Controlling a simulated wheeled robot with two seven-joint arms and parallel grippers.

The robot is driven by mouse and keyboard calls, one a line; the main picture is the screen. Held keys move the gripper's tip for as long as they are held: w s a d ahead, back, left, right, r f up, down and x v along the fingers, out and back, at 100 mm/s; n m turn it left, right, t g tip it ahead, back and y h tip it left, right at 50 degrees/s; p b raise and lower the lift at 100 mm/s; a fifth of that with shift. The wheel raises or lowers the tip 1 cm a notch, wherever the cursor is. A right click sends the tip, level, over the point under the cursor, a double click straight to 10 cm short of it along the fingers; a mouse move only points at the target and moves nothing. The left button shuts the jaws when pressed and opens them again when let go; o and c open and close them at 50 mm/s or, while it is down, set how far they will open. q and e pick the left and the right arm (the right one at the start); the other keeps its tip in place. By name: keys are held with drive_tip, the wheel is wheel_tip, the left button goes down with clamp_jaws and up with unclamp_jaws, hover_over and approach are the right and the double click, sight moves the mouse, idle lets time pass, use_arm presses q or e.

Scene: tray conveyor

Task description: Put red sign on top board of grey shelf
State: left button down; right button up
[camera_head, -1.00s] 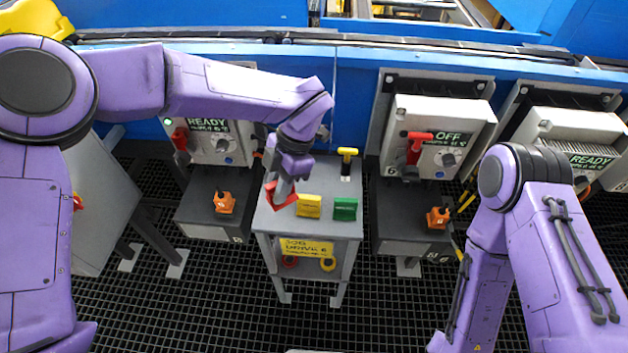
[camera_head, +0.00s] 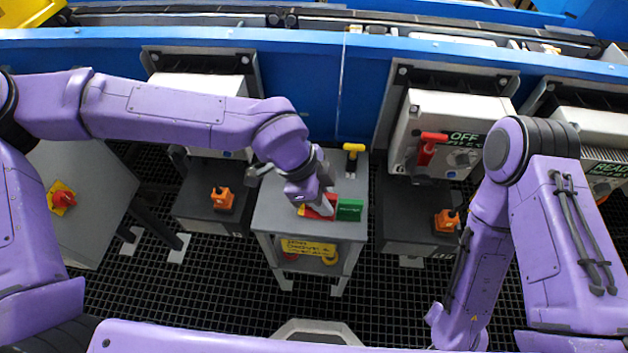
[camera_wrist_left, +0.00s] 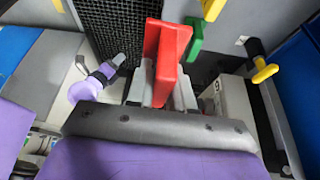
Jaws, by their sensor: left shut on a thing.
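The red sign (camera_head: 322,208) is between the fingers of my left gripper (camera_head: 319,202), which is shut on it. It is over the top board of the grey shelf (camera_head: 272,215), overlapping the yellow sign (camera_head: 302,211) and beside the green sign (camera_head: 349,210). I cannot tell if it touches the board. In the left wrist view the red sign (camera_wrist_left: 172,60) stands up from the fingers, with the green sign (camera_wrist_left: 195,38) and yellow sign (camera_wrist_left: 212,8) close behind it.
A yellow T-handle (camera_head: 353,150) stands at the shelf's back right. Boxes with orange locks (camera_head: 222,198) (camera_head: 446,220) flank the shelf. A panel reading OFF with a red handle (camera_head: 428,147) is at the right. The shelf top's left part is free.

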use_arm(q)
drive_tip(key=shift+w+a, duration=0.2)
drive_tip(key=w+a+f+p, duration=0.2)
drive_tip(key=a+f, duration=0.1)
drive_tip(key=w+a+f+p, duration=0.1)
drive_tip(key=w+a+f, duration=0.1)
drive_tip(key=a+f, duration=0.1)
drive_tip(key=w+a+f+p, duration=0.2)
drive_tip(key=a+f, duration=0.1)
drive_tip(key=a, duration=0.2)
drive_tip(key=shift+w+a+f+p, duration=0.25)
drive_tip(key=shift+w+f+p, duration=0.05)
drive_tip(key=shift+f+p, duration=0.05)
wheel_tip(320, 180, down, 3)
drive_tip(key=shift+r+p, duration=0.15)
drive_tip(key=shift+p, duration=0.6)
drive_tip(key=shift+f, duration=0.3)
drive_tip(key=shift+f, duration=0.15)
